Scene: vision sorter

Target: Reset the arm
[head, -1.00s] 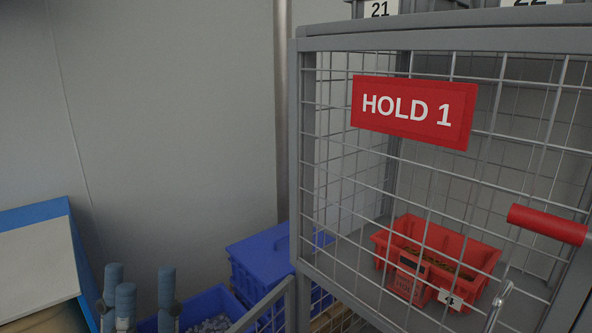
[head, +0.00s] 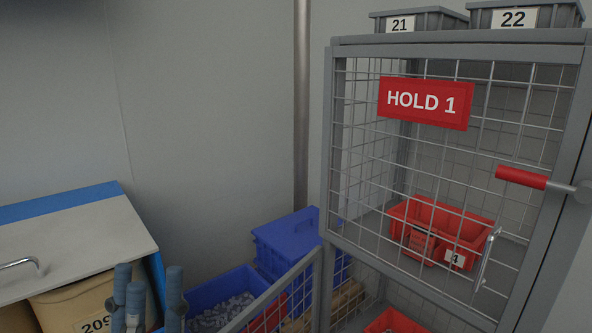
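My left gripper (head: 148,278) shows at the bottom left, with its blue-grey fingers pointing up. There is a gap between the fingers and I see nothing held in it. Its lower part is cut off by the picture edge. My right gripper is not in view.
A wire cage (head: 326,150) with a red HOLD 1 sign (head: 424,103) and red handle (head: 522,178) stands at right, holding a red bin (head: 440,217). Blue bins (head: 285,243) stand left of it. A grey-and-blue cabinet (head: 75,240) is at far left, with a 209 box (head: 80,307) below its top.

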